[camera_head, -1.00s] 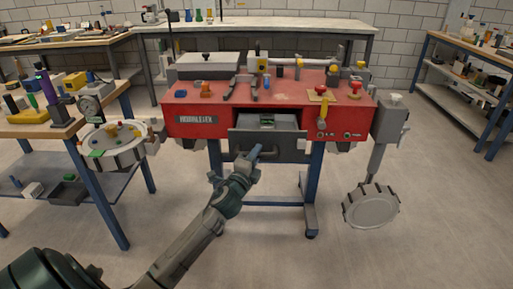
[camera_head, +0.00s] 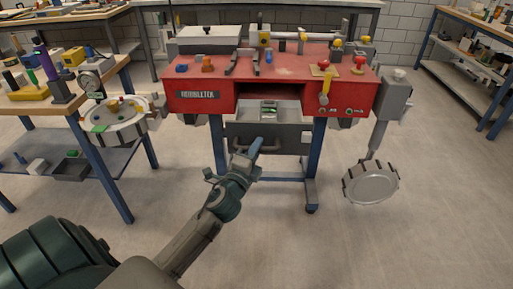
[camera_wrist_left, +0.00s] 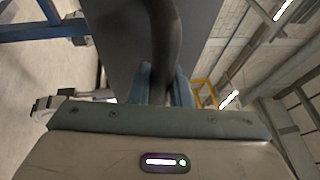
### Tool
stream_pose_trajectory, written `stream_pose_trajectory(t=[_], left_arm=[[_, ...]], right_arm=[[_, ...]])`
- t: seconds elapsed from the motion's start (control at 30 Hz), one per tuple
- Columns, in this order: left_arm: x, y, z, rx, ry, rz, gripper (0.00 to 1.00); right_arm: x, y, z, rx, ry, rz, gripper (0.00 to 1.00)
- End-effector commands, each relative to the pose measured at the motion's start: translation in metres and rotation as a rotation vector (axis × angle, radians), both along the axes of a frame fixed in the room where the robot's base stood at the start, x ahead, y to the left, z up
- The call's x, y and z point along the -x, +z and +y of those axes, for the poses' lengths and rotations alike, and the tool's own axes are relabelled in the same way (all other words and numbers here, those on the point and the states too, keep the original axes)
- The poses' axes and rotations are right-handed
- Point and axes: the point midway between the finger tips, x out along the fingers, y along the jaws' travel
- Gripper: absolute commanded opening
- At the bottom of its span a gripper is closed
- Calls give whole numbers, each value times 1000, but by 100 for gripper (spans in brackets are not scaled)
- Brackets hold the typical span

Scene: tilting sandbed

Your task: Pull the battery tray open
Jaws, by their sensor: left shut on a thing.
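The battery tray is a dark grey drawer with a flat front panel (camera_head: 285,139), standing out in front of the red workbench (camera_head: 210,92), below the opening in its front. A small item with green on it shows inside the tray. My left gripper (camera_head: 252,147) is at the left part of the tray's front, shut on its curved dark handle (camera_wrist_left: 165,45). In the left wrist view, the handle lies between the two blue-grey fingers (camera_wrist_left: 160,88). The gripper hides part of the handle in the head view. My right gripper is not in view.
A yellow-handled lever (camera_head: 325,92) and knobs sit at the bench's right front. A round metal disc (camera_head: 371,183) hangs at the right. A wooden-topped side table (camera_head: 105,83) with tools stands at the left. The floor in front is clear.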

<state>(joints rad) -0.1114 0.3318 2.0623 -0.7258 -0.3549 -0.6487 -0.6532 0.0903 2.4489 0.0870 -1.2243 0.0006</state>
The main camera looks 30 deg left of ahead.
Motion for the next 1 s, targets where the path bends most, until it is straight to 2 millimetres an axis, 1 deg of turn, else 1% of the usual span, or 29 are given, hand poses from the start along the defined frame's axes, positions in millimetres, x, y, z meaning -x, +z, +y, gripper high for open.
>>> stream_pose_trajectory(t=[0.03,0.07,0.13,0.17,0.43,0.57,0.67,0.9,1.0], left_arm=[[0,-1,0,0,0,1,0],[0,-1,0,0,0,1,24],[0,-1,0,0,0,1,38],[0,-1,0,0,0,1,40],[1,-1,0,0,0,1,40],[9,-4,-1,-2,0,2,40],[25,-8,-3,-2,-1,3,40],[71,-17,-11,-2,-1,3,40],[86,-19,-13,-2,0,3,40]], right_arm=[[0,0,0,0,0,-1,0],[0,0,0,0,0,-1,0],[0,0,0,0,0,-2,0],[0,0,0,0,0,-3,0],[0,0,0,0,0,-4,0],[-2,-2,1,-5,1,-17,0],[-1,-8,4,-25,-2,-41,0],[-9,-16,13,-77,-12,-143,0],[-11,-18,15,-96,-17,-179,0]])
